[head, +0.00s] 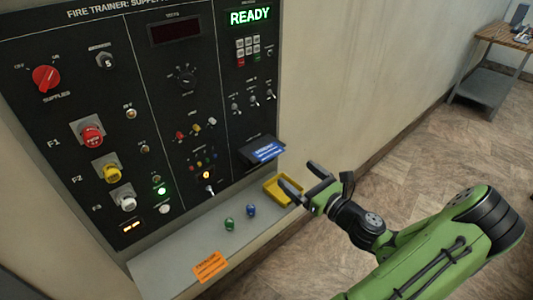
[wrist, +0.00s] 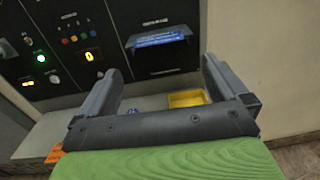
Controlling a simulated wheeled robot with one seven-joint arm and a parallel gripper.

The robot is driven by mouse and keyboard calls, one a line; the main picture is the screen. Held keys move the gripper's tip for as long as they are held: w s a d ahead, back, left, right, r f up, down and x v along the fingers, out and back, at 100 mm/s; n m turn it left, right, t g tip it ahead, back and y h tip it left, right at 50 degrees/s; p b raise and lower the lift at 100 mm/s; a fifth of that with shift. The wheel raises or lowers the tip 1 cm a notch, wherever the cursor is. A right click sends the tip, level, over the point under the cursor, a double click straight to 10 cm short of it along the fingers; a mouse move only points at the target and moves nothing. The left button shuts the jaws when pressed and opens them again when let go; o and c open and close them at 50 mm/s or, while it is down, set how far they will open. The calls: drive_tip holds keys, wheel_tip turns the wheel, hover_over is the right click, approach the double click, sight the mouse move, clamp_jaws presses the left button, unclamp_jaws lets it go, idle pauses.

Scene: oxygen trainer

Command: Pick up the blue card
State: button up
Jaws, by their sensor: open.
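The blue card (head: 267,152) sticks out of a dark slot holder on the right side of the black panel, above the grey shelf. In the wrist view the blue card (wrist: 160,39) lies ahead, between the lines of the two fingers and beyond their tips. My gripper (head: 305,180) is open and empty, in front of the panel, to the right of and below the card in the head view. It is apart from the card. The open fingers also show in the wrist view (wrist: 163,80).
A yellow tray (head: 283,190) sits on the grey shelf (head: 160,262) near my gripper. A green knob-like piece (head: 229,224), a blue one (head: 251,210) and an orange card (head: 210,266) are also on the shelf. A wooden table (head: 505,37) stands far right. The floor between is clear.

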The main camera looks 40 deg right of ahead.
sight(269, 152)
drive_tip(key=w, duration=0.8)
drive_tip(key=shift+w+b, duration=0.25)
drive_tip(key=shift+b, duration=0.2)
drive_tip(key=shift+s+r, duration=0.1)
drive_tip(key=shift+c, duration=0.3)
drive_tip(key=c, duration=0.7)
